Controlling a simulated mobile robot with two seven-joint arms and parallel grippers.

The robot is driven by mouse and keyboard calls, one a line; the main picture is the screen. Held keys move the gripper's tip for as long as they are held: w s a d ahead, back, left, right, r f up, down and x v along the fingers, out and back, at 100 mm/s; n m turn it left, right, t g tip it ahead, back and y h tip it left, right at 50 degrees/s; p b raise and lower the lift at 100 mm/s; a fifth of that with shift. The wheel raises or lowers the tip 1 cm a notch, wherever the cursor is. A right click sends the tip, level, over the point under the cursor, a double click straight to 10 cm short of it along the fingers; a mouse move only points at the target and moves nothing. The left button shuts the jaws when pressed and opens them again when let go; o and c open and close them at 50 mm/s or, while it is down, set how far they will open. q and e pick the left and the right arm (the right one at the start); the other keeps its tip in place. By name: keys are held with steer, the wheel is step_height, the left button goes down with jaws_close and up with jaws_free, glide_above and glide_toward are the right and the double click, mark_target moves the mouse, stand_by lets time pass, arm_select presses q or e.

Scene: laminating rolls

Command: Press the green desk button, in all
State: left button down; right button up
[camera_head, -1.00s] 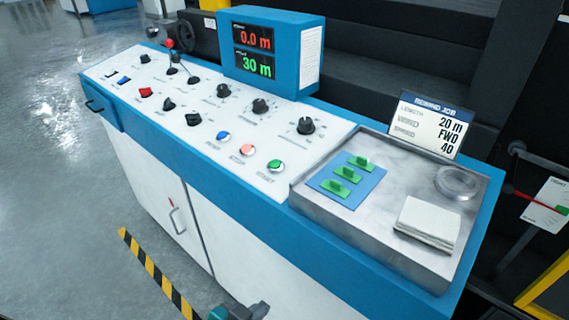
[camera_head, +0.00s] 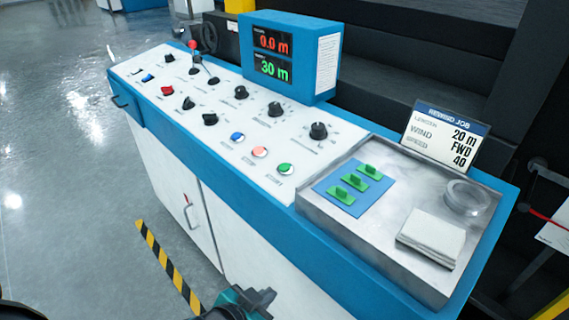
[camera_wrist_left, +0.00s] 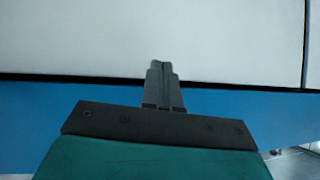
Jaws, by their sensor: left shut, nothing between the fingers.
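The green desk button (camera_head: 285,169) is a round green cap with a pale ring on the white sloped console top (camera_head: 222,135). It is the rightmost of a row with a blue button (camera_head: 237,137) and a red-orange button (camera_head: 260,152). My left gripper (camera_head: 268,296) is at the bottom of the head view, below and in front of the console, well apart from the green button. In the left wrist view its fingers (camera_wrist_left: 162,82) are together and empty, against the console's blue and white front. The button is not in that view. My right gripper is not in view.
A metal tray (camera_head: 402,258) right of the buttons holds green clips on a blue card (camera_head: 335,199), a white pad (camera_head: 432,236) and a clear round dish (camera_head: 466,196). A display box (camera_head: 320,60) and a job sign (camera_head: 446,135) stand behind. Several knobs fill the panel's left.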

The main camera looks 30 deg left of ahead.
arm_select(q)
steer(key=w+a+r+m+t+y+p, duration=0.15)
steer(key=w+r, duration=0.25)
steer(key=r, duration=0.4)
steer(key=w+a+r+m+t, duration=0.1)
steer(key=w+a+r+t, duration=0.25)
steer(key=r, duration=0.45)
steer(key=w+a+r+m+t+y, duration=0.15)
steer(key=w+r, duration=0.25)
steer(key=r, duration=0.4)
steer(key=w+d+r+m+g+h, duration=0.1)
steer(key=d+r+m+h, duration=0.3)
steer(key=r+m+h, duration=0.5)
steer(key=w+d+r+m+h, duration=0.1)
steer(key=d+r+m+h, duration=0.3)
steer(key=m+h, duration=0.55)
steer(key=w+a+f+m+g+y, duration=0.3)
steer(key=a+f+m+g+y, duration=0.2)
steer(key=a+m+g+y, duration=0.2)
steer(key=a+m+y, duration=0.1)
steer(key=m+y, duration=0.1)
steer(key=y, duration=0.1)
steer(key=shift+a+f+y+p, duration=0.2)
steer(key=shift+f+y+p, duration=0.15)
steer(key=shift+p, duration=0.05)
steer(key=shift+f, duration=0.15)
